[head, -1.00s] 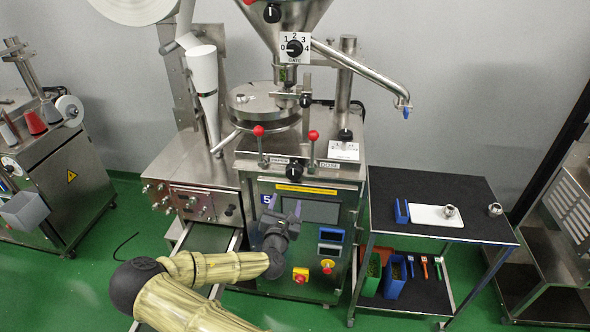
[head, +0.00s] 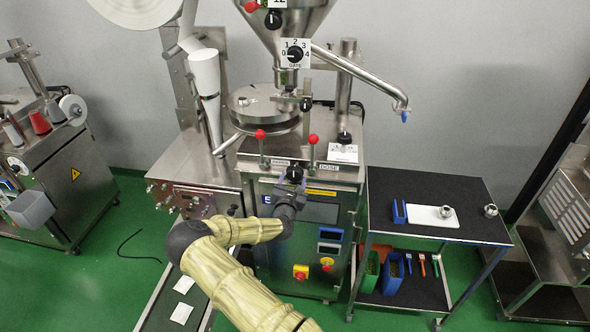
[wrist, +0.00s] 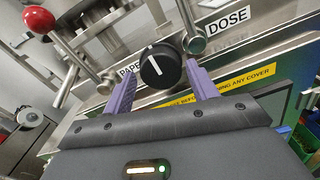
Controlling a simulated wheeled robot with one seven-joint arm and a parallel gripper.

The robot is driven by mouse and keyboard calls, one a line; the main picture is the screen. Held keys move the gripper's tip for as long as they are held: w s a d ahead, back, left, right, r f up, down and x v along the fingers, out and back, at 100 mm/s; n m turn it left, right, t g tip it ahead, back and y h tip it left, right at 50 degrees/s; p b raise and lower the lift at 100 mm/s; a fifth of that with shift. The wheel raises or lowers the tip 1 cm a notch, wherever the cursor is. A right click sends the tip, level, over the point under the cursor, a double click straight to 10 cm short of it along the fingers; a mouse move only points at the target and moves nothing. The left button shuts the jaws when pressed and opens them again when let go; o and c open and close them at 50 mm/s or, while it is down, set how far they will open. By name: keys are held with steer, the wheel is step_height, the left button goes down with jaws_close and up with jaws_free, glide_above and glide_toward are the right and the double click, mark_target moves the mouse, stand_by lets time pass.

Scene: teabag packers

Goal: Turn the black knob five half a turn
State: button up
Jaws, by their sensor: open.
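A black knob (head: 295,172) with a white pointer line sits on the machine's front edge between the PAPER and DOSE labels. In the wrist view the knob (wrist: 160,67) is straight ahead, its line near upright with a slight tilt. My gripper (head: 291,184) is just below and in front of it. Its purple fingers (wrist: 161,80) are spread, one on each side of the knob, with no clear contact. A blue number label (head: 268,199), partly hidden by my gripper, is on the front panel.
Red-balled levers (head: 260,134) (head: 313,139) stand on both sides of the knob. Another black knob (head: 295,54) with a numbered dial is on the hopper above. A black-topped cart (head: 450,190) stands at the right.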

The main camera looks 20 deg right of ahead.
mark_target(294, 176)
steer(key=shift+p+x, duration=0.7)
steer(key=shift+x, duration=1.85)
steer(key=c, duration=0.7)
